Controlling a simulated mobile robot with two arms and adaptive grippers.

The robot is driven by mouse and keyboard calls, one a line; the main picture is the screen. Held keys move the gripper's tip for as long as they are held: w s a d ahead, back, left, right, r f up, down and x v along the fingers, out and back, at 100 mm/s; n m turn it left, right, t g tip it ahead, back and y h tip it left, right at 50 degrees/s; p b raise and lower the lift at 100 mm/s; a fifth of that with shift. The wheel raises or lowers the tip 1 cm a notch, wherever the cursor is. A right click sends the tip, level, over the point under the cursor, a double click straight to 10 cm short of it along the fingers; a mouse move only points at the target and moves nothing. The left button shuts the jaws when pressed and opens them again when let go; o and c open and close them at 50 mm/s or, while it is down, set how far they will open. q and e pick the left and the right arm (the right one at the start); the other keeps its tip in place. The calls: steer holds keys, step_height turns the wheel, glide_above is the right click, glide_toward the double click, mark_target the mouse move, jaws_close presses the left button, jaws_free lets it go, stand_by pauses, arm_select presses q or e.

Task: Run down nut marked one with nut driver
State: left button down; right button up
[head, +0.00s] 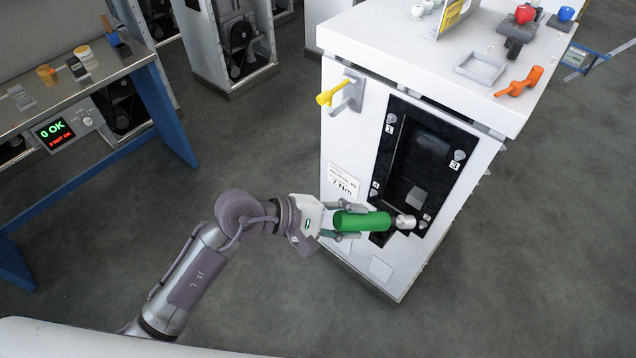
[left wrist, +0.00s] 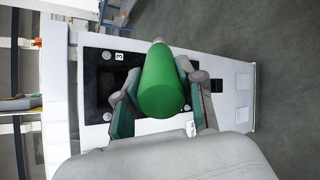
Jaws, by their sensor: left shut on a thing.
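My left gripper (head: 350,221) is shut around the green handle of the nut driver (head: 362,221), which lies roughly level. Its silver socket end points at the lower right corner of the black panel (head: 433,206) on the white cabinet. I cannot tell whether the socket touches anything there. The nut marked one (head: 391,118) is at the panel's upper left, above its label, well away from the socket. The nut marked three (head: 459,155) is at the upper right. In the left wrist view the green handle (left wrist: 170,88) hides part of the panel. My right gripper is not in view.
An orange tool (head: 520,82) and a grey tray (head: 480,68) lie on the cabinet top (head: 410,60). A yellow-handled tool (head: 332,94) hangs in a side holder. A bench with a counter display (head: 55,133) stands at left. The floor between is clear.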

arm_select(q)
steer(key=w+a+r+n+t+y, duration=0.1)
steer(key=w+a+n+t, duration=0.5)
steer(key=t, duration=0.4)
steer(key=shift+a+r+n+t+y, duration=0.3)
steer(key=shift+n+t, duration=0.1)
steer(key=shift+n, duration=0.1)
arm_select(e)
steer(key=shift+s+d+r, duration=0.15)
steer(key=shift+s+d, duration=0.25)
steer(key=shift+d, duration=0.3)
arm_select(q)
steer(key=shift+w, duration=0.1)
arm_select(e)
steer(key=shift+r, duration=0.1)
arm_select(q)
steer(key=p+x, duration=0.1)
steer(key=x, duration=0.8)
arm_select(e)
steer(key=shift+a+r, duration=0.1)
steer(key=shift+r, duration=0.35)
